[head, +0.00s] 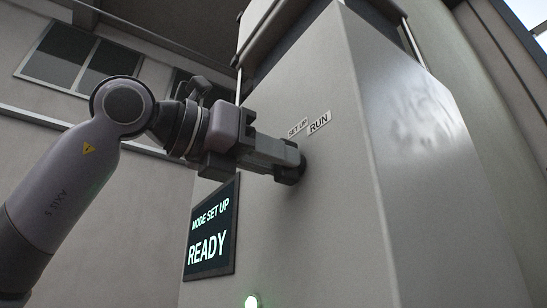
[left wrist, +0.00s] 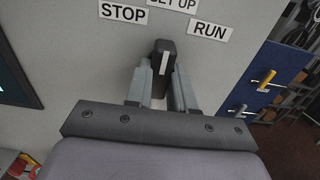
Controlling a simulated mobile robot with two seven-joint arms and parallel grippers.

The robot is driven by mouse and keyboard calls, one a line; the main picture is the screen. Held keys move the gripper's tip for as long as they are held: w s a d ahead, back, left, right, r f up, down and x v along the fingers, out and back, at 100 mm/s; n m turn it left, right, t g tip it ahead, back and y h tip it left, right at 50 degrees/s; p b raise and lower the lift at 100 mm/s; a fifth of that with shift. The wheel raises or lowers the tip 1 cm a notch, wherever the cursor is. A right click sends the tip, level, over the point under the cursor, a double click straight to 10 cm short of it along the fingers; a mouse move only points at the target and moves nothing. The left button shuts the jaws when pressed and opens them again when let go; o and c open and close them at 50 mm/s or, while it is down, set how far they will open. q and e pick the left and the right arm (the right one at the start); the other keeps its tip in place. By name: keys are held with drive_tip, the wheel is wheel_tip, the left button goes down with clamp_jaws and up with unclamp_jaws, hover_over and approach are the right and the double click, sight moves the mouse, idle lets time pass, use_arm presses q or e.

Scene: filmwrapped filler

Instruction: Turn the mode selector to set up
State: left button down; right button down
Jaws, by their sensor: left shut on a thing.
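The mode selector (left wrist: 164,56) is a dark knob with a white pointer line on the pale machine panel. In the left wrist view its line points up, close to the SET UP label (left wrist: 172,4), between the STOP label (left wrist: 123,12) and the RUN label (left wrist: 210,30). My left gripper (left wrist: 162,82) is shut on the knob, one finger on each side. In the head view the gripper (head: 288,165) reaches the panel from the left and mostly hides the knob. The display (head: 211,230) reads "MODE SET UP READY". My right gripper is not in view.
In the left wrist view a blue panel with handles (left wrist: 262,85) and shelves stand to the right, and some colourful items (left wrist: 20,163) lie at lower left.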

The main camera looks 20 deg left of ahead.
use_arm(q)
drive_tip(key=shift+r, duration=0.15)
drive_tip(key=c, duration=1)
unclamp_jaws()
drive_tip(key=shift+o, duration=0.2)
drive_tip(key=b+v, duration=0.1)
drive_tip(key=v, duration=0.6)
drive_tip(key=shift+s+a, duration=0.1)
